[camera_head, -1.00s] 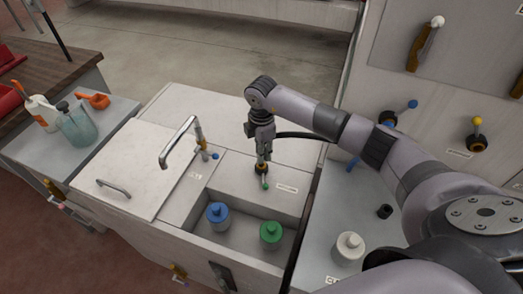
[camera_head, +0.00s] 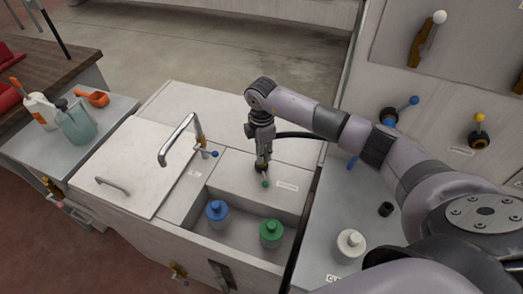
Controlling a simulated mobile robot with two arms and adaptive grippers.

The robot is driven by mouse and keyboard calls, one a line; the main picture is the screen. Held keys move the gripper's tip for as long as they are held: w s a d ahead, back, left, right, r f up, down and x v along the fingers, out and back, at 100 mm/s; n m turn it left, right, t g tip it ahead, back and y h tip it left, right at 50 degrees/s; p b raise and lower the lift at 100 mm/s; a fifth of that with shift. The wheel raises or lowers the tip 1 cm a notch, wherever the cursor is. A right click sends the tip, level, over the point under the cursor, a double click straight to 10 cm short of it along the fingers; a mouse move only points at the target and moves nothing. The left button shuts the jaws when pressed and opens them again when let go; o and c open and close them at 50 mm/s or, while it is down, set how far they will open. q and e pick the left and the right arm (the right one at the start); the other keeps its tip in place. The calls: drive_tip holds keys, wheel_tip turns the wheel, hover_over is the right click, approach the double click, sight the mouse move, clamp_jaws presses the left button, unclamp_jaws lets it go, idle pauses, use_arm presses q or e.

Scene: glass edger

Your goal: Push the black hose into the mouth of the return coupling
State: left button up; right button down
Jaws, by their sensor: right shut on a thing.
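The black hose (camera_head: 300,135) runs in from behind my right forearm to my right gripper's wrist. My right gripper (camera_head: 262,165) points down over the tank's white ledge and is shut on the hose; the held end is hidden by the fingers. Directly under the fingertips is a small dark fitting with a green-ball lever (camera_head: 265,184), which looks like the return coupling. The fingers cover most of it, so its mouth and any contact with the hose cannot be made out. My left gripper is out of view.
A bent tap (camera_head: 180,138) rises at the left. A white bottle (camera_head: 350,244) and a black cup-like piece (camera_head: 386,209) are on the right counter.

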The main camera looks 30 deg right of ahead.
drive_tip(key=shift+f+b, duration=0.65)
drive_tip(key=shift+f, duration=0.4)
drive_tip(key=c, duration=1.3)
unclamp_jaws()
drive_tip(key=shift+r, duration=0.15)
wheel_tip(320, 180, up, 12)
drive_tip(key=shift+f, duration=0.15)
drive_tip(key=shift+s+a+f, duration=0.1)
